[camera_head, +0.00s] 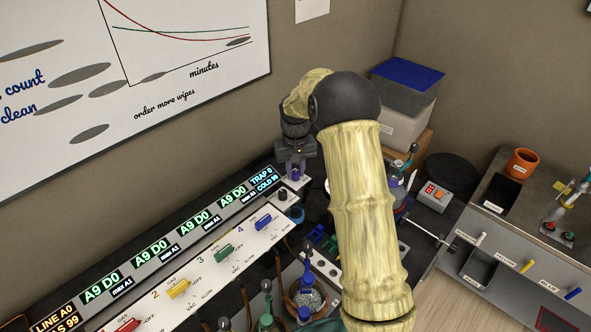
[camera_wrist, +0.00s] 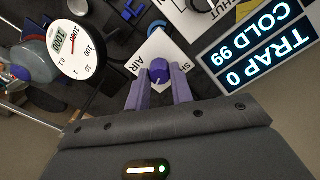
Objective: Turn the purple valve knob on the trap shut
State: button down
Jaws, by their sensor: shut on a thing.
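The purple valve knob (camera_wrist: 159,71) sits on a white plate (camera_wrist: 150,52) marked AIR on one side and SH, partly covered, on the other. My gripper (camera_wrist: 161,80) has its two purple fingers around the knob, one on each side, and is shut on it. In the head view my gripper (camera_head: 296,168) points down at the end of the valve panel, and the fingers hide most of the knob there. I cannot tell clearly which label the knob's mark points to. A display (camera_wrist: 266,48) beside it reads TRAP 0 and COLD 99.
A round dial gauge (camera_wrist: 76,50) stands near the plate. Red, yellow, green and blue (camera_head: 264,222) valve handles line the white panel (camera_head: 200,285). Flasks and clamps crowd the bench under my arm. A box with a blue lid (camera_head: 406,75) stands behind.

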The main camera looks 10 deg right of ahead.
jog(key=n, duration=0.6)
jog(key=shift+r+n, duration=0.1)
jog(key=shift+n, duration=0.2)
jog(key=n, duration=0.3)
jog(key=shift+a+n+p, duration=0.1)
jog(key=shift+n+p, duration=0.4)
jog(key=shift+n, duration=1.3)
jog(key=c, duration=1.2)
grip_release()
